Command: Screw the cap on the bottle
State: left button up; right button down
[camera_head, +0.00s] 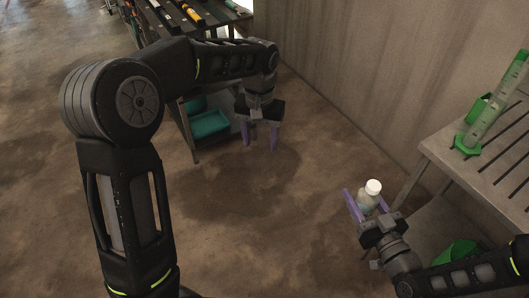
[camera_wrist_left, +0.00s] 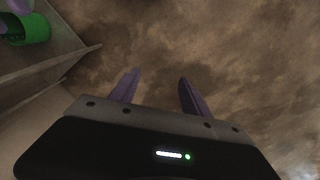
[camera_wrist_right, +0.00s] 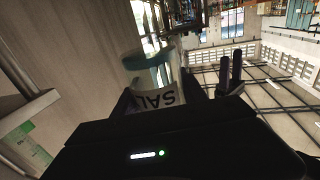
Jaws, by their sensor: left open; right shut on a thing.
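I cannot tell how tightly the cap sits. My right gripper (camera_head: 362,196) is shut on the bottle's body and holds it above the floor. The bottle's side and a label with dark letters also show in the right wrist view (camera_wrist_right: 166,98). My left gripper (camera_head: 260,146) hangs open and empty, up and to the left of the bottle, well apart from it. Its spread fingers show in the left wrist view (camera_wrist_left: 157,88).
A grey slatted bench (camera_head: 443,160) at the right holds a clear graduated cylinder (camera_head: 493,110) with a green base. A green container (camera_head: 456,254) is on a shelf below. At the back left, a rack table carries tools, with a teal bin (camera_head: 208,124) beneath. Floor between is clear.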

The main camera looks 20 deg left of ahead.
pick_arm(q)
jog(key=shift+d+f, duration=0.1)
jog(key=s+d+f+m+h, duration=0.1)
jog(key=s+d+f, duration=0.3)
jog(key=f, duration=0.5)
jog(key=s+d+f+h, duration=0.2)
jog(key=d+f, duration=0.3)
jog(key=f, duration=0.5)
jog(key=s+d+f, duration=0.2)
jog(key=s+f, duration=0.2)
jog(key=s, duration=0.2)
jog(key=s+d+f+n, duration=0.1)
jog(key=s+d+f, duration=0.2)
jog(key=s, duration=0.3)
jog(key=s+d+f+h, duration=0.1)
jog(key=s+d+f, duration=0.1)
jog(key=s+f, duration=0.3)
jog(key=shift+s+d+n+t, duration=0.3)
jog(key=shift+s, duration=0.5)
